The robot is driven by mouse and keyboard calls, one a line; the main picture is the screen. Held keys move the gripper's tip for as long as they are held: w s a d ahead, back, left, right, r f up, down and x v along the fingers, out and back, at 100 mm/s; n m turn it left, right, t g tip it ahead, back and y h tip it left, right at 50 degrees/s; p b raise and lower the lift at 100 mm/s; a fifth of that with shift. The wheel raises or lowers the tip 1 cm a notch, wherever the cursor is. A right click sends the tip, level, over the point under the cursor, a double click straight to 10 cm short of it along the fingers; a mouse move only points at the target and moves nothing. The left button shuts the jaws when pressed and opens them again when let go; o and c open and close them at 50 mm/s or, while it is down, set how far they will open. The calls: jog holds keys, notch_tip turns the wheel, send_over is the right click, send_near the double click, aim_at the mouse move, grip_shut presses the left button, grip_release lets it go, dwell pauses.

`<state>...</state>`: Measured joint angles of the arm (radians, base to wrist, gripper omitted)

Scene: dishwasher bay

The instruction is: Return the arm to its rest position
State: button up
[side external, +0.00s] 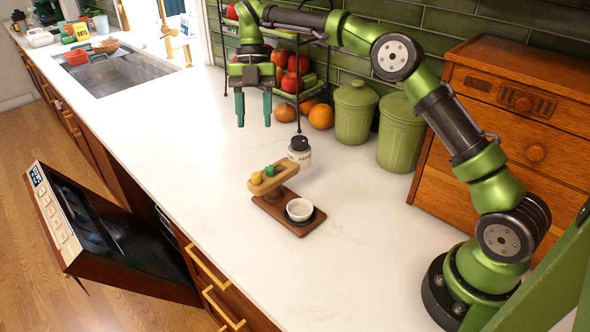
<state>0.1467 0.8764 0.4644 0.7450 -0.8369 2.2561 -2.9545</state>
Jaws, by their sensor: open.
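My gripper (253,108) hangs above the white counter (180,140), with its fingers pointing down. Its two teal fingers are apart and nothing is between them. It is in front of the fruit rack and above and behind a small wooden stand (275,177). My green and black arm reaches up from its base at the lower right and across to the gripper. The gripper touches nothing that I can see.
The stand holds a small white bowl (299,210); a jar with a black lid (299,151) is behind it. Green canisters (354,112), a fruit rack (285,83) and a wooden cabinet (515,110) line the wall. The dishwasher door (110,235) hangs open. Counter left of the stand is clear.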

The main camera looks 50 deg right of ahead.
jog(key=s+d+r+m+t, duration=0.1)
jog(key=s+m+t, duration=0.2)
jog(key=s+m, duration=0.6)
jog(key=s+d+r+m+t, duration=0.1)
jog(key=s+m+t, duration=0.2)
jog(key=s+m, duration=0.6)
jog(key=s+d+r+m+t+h, duration=0.1)
jog(key=s+m+t, duration=0.3)
jog(key=s+m, duration=0.5)
jog(key=shift+d+r+m, duration=0.35)
jog(key=shift+m, duration=1.55)
